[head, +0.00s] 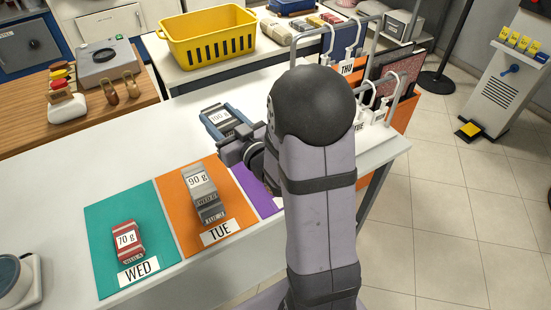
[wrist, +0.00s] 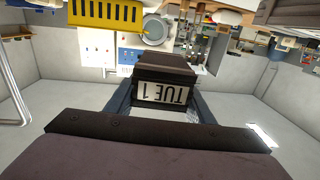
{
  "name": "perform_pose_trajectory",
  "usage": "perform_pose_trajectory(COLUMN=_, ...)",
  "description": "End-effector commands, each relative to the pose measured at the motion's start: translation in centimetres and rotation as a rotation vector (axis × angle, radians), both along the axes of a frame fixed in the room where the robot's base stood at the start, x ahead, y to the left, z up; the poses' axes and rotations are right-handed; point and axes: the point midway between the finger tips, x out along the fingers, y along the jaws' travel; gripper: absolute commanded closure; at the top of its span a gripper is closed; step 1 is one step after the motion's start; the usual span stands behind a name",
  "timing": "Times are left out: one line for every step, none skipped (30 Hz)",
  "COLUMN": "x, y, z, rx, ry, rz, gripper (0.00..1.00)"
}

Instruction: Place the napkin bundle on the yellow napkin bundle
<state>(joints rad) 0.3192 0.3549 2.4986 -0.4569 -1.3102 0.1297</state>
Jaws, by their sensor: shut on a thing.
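My gripper (wrist: 155,98) is shut on a dark napkin bundle (wrist: 165,70), with a finger on either side. In the wrist view its tag reads "TUE 1" upside down. In the head view, the held bundle (head: 219,116) shows a "100 g" label between bluish fingers, beyond the mats. A grey bundle (head: 199,181) labelled "90 g" lies on the orange TUE mat (head: 172,185), apparently on another grey bundle (head: 212,214). A red bundle (head: 127,240) labelled "70 g" lies on the teal WED mat (head: 97,235). I see no clearly yellow bundle.
My arm hides much of the purple mat (head: 262,199) and the counter's right part. A rack (head: 392,100) with hanging tags stands at the right. A yellow basket (head: 208,38) is on the back table. A scale (head: 15,280) sits at front left.

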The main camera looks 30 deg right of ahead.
Motion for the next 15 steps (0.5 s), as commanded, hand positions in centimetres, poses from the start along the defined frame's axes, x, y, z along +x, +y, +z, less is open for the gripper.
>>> perform_pose_trajectory(x=-0.7, y=-1.9, z=-0.2, rx=0.003, ry=0.008, rz=-0.02, gripper=0.76)
perform_pose_trajectory(x=-1.1, y=-2.8, z=-0.4, rx=0.002, ry=0.005, rz=-0.025, gripper=0.76)
perform_pose_trajectory(x=-1.7, y=-3.9, z=-0.7, rx=0.002, ry=0.005, rz=-0.033, gripper=0.76)
perform_pose_trajectory(x=-2.2, y=-4.6, z=-0.9, rx=0.003, ry=0.006, rz=-0.039, gripper=0.76)
perform_pose_trajectory(x=-2.6, y=-5.4, z=-1.1, rx=0.003, ry=0.005, rz=-0.046, gripper=0.76)
perform_pose_trajectory(x=-3.3, y=-6.3, z=-1.3, rx=0.003, ry=0.004, rz=-0.055, gripper=0.76)
perform_pose_trajectory(x=-3.8, y=-7.0, z=-1.6, rx=0.002, ry=0.005, rz=-0.061, gripper=0.76)
perform_pose_trajectory(x=-4.2, y=-7.6, z=-1.7, rx=0.003, ry=0.004, rz=-0.067, gripper=0.76)
perform_pose_trajectory(x=-4.9, y=-8.3, z=-1.9, rx=0.002, ry=0.003, rz=-0.075, gripper=0.76)
perform_pose_trajectory(x=-5.3, y=-8.8, z=-2.1, rx=0.002, ry=0.003, rz=-0.081, gripper=0.76)
perform_pose_trajectory(x=-5.7, y=-9.3, z=-2.2, rx=0.002, ry=0.003, rz=-0.087, gripper=0.76)
perform_pose_trajectory(x=-6.2, y=-9.8, z=-2.3, rx=0.001, ry=0.001, rz=-0.094, gripper=0.76)
perform_pose_trajectory(x=-6.6, y=-10.1, z=-2.5, rx=0.001, ry=0.001, rz=-0.098, gripper=0.76)
perform_pose_trajectory(x=-6.9, y=-10.4, z=-2.5, rx=0.001, ry=0.002, rz=-0.102, gripper=0.76)
perform_pose_trajectory(x=-7.3, y=-10.7, z=-2.6, rx=0.0, ry=0.0, rz=-0.108, gripper=0.76)
